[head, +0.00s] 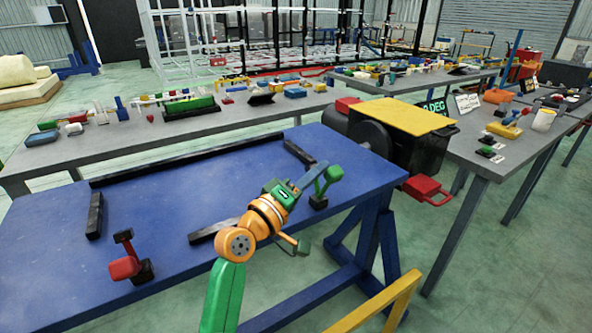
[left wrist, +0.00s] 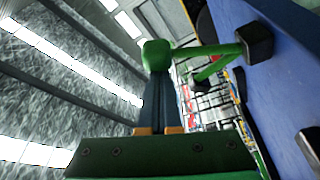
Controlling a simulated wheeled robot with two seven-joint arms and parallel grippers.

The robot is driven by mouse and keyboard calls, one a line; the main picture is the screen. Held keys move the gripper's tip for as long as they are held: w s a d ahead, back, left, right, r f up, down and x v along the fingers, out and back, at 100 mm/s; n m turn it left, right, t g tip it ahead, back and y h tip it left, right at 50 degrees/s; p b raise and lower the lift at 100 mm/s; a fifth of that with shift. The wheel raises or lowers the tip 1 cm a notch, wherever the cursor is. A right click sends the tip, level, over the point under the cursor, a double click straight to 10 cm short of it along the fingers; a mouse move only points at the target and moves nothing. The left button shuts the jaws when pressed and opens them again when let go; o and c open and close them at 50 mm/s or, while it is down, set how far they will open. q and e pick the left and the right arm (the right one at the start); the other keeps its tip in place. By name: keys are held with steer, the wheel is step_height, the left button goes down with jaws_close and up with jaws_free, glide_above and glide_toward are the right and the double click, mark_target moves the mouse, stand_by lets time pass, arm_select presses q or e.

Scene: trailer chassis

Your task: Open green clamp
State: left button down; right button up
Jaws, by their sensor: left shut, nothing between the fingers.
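The green clamp (head: 333,174) stands near the right end of the blue table, on a small black base. In the left wrist view its green handle end (left wrist: 156,54) is right at my fingertips, with its green arms running right to black blocks. My left gripper (head: 308,184) is shut and empty, its tips just left of the clamp handle. In the left wrist view the dark fingers (left wrist: 158,80) lie together, and their tips appear to touch or nearly touch the handle. The exact contact is hidden. My right gripper is not in view.
The blue table (head: 180,195) carries black bars and a red clamp (head: 125,268) at the front left. A black box with a yellow top (head: 405,112) and a red handle (head: 428,190) stands beyond its right end. Grey tables with many parts stand behind. The table's middle is clear.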

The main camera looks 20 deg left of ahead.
arm_select(q)
steer(key=shift+s+d+f+m+h+b, duration=0.3)
steer(key=shift+s+d+m+h+b, duration=0.15)
steer(key=shift+m+b, duration=0.35)
steer(key=shift+s+d+f+m+h+b, duration=0.3)
steer(key=shift+d+m+b, duration=0.25)
steer(key=shift+m, duration=0.35)
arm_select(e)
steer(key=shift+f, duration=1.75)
arm_select(q)
steer(key=shift+r, duration=0.1)
